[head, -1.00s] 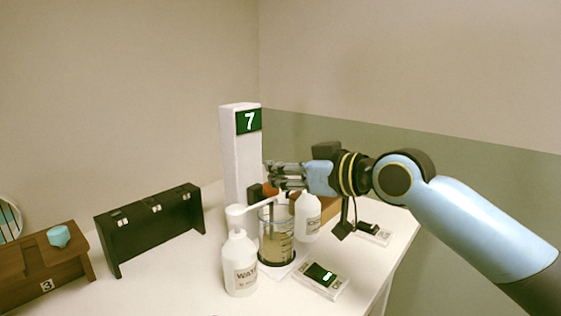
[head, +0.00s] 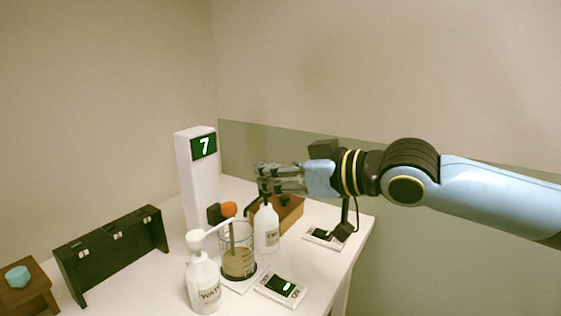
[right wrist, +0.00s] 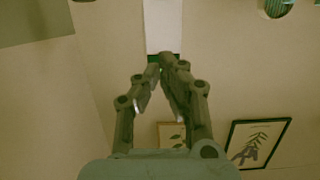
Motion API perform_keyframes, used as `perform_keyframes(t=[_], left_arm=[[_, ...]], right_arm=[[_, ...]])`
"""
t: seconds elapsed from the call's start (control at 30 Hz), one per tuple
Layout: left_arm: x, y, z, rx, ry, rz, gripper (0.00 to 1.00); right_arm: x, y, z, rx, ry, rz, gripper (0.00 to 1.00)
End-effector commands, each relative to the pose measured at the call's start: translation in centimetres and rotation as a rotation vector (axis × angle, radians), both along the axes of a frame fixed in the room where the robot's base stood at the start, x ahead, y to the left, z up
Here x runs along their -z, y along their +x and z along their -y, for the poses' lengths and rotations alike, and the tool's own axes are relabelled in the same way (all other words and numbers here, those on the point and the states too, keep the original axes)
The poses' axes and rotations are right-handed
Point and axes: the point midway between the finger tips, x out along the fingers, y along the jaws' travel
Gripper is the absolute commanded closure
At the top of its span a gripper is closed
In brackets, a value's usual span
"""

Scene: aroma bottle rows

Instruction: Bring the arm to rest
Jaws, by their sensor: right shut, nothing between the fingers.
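My right gripper (head: 262,178) is raised above the white table (head: 330,222), coming in from the right in the head view. Its fingers point left, above the white bottle and near the white post. In the right wrist view the fingertips (right wrist: 168,62) come together with nothing between them. The blue right arm stretches out to the right edge of the head view. My left gripper is not in view.
A white post (head: 197,180) shows 7. A dark rack (head: 112,254) and a brown stand with a turquoise cup (head: 17,277) are left.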

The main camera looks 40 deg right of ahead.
Motion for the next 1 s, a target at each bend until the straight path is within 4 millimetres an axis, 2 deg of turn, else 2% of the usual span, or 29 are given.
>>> perform_keyframes(t=[0.03, 0.13, 0.47, 0.57, 0.67, 0.73, 0.83, 1.0], left_arm=[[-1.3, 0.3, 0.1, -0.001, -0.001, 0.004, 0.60], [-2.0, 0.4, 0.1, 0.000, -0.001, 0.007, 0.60], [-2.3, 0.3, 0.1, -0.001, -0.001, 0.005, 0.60], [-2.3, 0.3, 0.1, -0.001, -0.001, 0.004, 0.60], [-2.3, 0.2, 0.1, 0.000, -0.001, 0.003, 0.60], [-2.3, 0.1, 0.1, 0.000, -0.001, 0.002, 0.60], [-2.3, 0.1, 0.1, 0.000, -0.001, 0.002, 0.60], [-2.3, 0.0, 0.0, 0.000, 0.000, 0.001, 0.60]], right_arm=[[-0.5, -0.6, 0.3, 0.005, -0.002, -0.005, 1.00], [-0.7, -1.3, 0.6, 0.005, -0.001, -0.003, 1.00], [-0.5, -2.0, 0.7, 0.002, 0.003, 0.000, 1.00], [0.2, -2.3, 0.6, 0.018, -0.004, -0.021, 1.00], [2.6, -3.6, 0.4, 0.076, -0.043, -0.104, 1.00], [5.2, -5.4, 0.1, 0.133, -0.089, -0.205, 1.00], [8.5, -8.7, -0.3, 0.205, -0.158, -0.374, 1.00], [12.0, -14.2, -1.1, 0.268, -0.232, -0.619, 1.00]])
